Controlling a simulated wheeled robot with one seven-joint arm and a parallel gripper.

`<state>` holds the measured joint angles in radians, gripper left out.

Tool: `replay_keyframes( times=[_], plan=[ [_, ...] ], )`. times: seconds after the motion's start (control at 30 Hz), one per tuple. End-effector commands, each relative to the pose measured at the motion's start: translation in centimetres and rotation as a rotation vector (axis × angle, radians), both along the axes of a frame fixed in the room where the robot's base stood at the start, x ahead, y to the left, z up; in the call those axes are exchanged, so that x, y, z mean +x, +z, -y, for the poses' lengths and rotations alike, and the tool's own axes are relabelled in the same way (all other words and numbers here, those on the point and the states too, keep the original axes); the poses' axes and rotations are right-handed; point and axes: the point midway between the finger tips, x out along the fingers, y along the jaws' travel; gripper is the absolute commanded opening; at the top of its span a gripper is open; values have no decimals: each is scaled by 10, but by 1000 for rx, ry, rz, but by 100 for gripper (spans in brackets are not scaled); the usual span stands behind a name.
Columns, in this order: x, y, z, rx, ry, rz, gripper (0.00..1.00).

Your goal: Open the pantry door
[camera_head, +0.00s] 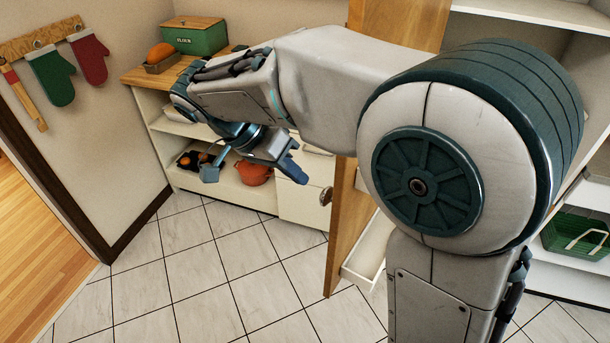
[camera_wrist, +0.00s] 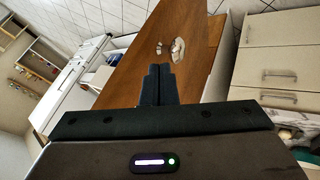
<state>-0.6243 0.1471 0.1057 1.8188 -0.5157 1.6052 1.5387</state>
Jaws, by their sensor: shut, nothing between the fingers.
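The wooden pantry door (camera_head: 343,225) stands swung out from the pantry, seen nearly edge-on in the head view, with a white rack on its inner side. Its round metal knob (camera_head: 326,196) is on the left face. In the wrist view the door (camera_wrist: 130,75) fills the middle, and the knob with its plate (camera_wrist: 178,49) lies beyond my fingertips. My gripper (camera_head: 291,172) is shut and empty, to the left of the door and a little above the knob. It appears apart from the knob. My arm hides part of the door's upper half.
Open white pantry shelves are at the right, with a green basket (camera_head: 575,236) on one. A low white cabinet with a wooden top (camera_head: 135,75) stands behind my gripper, holding an orange-red pot (camera_head: 254,173). The tiled floor (camera_head: 190,260) at left is clear.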

Motion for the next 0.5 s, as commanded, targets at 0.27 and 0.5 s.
replay_keyframes(
  times=[0.27, 0.5],
  plan=[
    [2, -38, 30, -1, 2, -4, 0],
    [3, -63, 48, 1, 4, -3, 0]
  ],
)
